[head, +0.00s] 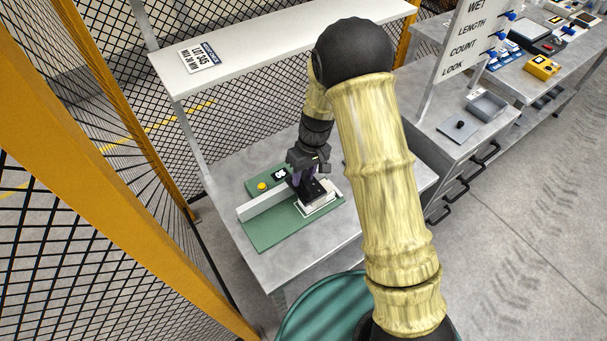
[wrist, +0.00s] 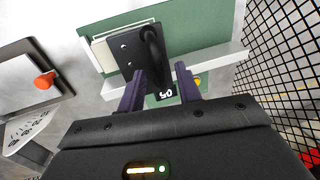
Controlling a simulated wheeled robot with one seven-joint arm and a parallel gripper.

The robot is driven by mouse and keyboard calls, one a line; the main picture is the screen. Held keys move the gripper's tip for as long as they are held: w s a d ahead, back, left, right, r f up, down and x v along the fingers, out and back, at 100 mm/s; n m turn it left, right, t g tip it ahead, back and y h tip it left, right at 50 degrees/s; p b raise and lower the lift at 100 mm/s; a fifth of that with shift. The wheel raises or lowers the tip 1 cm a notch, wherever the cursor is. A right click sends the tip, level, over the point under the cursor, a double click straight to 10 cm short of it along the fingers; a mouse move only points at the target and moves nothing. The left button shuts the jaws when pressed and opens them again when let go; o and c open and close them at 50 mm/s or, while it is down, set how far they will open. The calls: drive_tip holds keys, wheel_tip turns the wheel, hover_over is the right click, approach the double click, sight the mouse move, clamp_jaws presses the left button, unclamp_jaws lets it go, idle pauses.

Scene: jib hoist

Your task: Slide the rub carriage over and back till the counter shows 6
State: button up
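The rub carriage is a black block (wrist: 126,52) with an upright black handle (wrist: 152,50), over a white plate at one end of the green base (head: 275,236). In the head view the carriage (head: 321,193) is at the right end of the base. My gripper (wrist: 160,72) is at the handle, with one purple finger on each side of it. Whether both fingers touch it is unclear. The counter (wrist: 165,93) is a small black display with white digits, seemingly 05, partly hidden between the fingers. It also shows in the head view (head: 280,174).
A yellow button (head: 262,186) sits beside the counter. A light rail (head: 262,204) runs along the base. A shelf (head: 290,38) spans above the bench and a mesh fence stands behind. A drawer cabinet with a grey tray (head: 487,105) is on the right.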

drive_tip(key=shift+f, duration=0.45)
clamp_jaws()
drive_tip(key=shift+a, duration=0.1)
